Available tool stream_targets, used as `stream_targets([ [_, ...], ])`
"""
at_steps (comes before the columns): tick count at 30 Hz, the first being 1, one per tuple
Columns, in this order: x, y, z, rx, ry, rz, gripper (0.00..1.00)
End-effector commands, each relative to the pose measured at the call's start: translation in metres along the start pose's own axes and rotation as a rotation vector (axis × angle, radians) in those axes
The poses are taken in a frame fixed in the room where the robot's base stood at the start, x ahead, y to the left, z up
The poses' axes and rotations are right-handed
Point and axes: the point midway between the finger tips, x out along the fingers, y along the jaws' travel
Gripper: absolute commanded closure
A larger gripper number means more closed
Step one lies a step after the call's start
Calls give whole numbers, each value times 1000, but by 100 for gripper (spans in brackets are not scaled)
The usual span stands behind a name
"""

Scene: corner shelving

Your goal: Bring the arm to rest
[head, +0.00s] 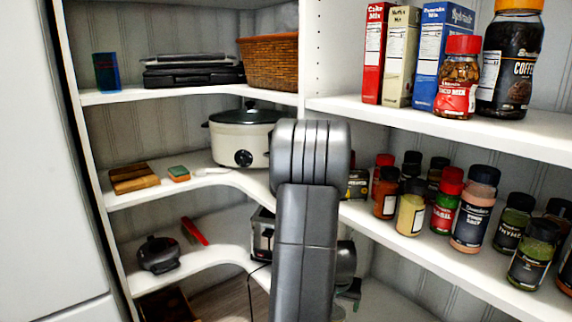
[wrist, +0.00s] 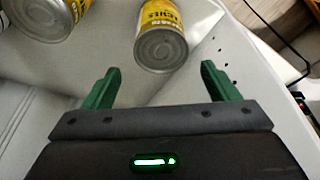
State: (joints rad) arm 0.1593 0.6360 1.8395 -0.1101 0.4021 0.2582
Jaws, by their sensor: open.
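My gripper (wrist: 159,82) shows in the wrist view with its two green fingers spread wide and nothing between them. A yellow can (wrist: 160,35) lies beyond the fingertips, its metal end facing the camera, apart from both fingers. In the head view my grey arm stands in front of the corner shelves, and its gripper end is mostly hidden behind the arm.
A second can (wrist: 50,18) is at the upper left of the wrist view. In the head view, spice jars (head: 411,209) crowd the right middle shelf. A slow cooker (head: 242,137) and a toaster (head: 262,234) stand near my arm.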

Motion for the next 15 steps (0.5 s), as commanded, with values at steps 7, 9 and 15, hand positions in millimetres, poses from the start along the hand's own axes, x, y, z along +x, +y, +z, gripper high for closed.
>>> stream_targets([
  [7, 49, 0, 14, -2, -3, 0, 19],
  [9, 60, 0, 17, -2, -2, 0, 19],
  [15, 78, 0, 22, -2, 0, 0, 19],
])
